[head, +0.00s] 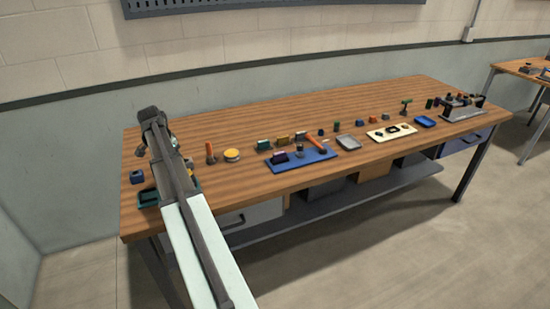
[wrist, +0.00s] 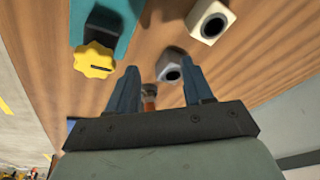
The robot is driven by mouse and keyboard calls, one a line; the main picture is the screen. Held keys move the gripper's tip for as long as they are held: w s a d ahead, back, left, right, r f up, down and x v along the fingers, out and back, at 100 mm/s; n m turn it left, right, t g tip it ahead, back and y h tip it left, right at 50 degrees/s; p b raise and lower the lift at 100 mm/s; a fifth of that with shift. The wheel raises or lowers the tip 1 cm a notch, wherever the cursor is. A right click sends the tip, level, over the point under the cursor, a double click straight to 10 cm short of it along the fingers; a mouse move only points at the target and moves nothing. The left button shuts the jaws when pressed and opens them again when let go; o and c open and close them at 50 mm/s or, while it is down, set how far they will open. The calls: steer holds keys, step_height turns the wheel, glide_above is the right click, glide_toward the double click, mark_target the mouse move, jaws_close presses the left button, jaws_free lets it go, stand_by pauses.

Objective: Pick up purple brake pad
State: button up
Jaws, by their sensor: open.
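In the head view, a small dark purple block (head: 280,157), which looks like the brake pad, is at the left part of a blue mat (head: 318,162) on the bench. My gripper is at the bench's left end, well to the left of that mat; my arm mostly hides it there. In the wrist view my gripper (wrist: 161,82) is open, with two blue fingers apart and nothing held. I cannot make out the purple pad in the wrist view.
The wooden bench (head: 240,113) carries several small parts, a yellow round piece (head: 232,155) and a grey tray (head: 348,142). The wrist view shows a yellow knob (wrist: 95,59), a cream block with a hole (wrist: 210,20) and a grey holed part (wrist: 174,67) beyond the fingers.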

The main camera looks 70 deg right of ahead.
steer(key=s+d+r+m+g, duration=0.2)
steer(key=s+d+r+m, duration=0.2)
steer(key=s+d, duration=0.9)
steer(key=m+g, duration=0.2)
steer(key=m, duration=0.2)
glide_toward(279, 153)
steer(key=x, duration=0.8)
steer(key=shift+s+d+f, duration=0.15)
steer(key=shift+f, duration=0.15)
steer(key=shift+c, duration=0.2)
jaws_close()
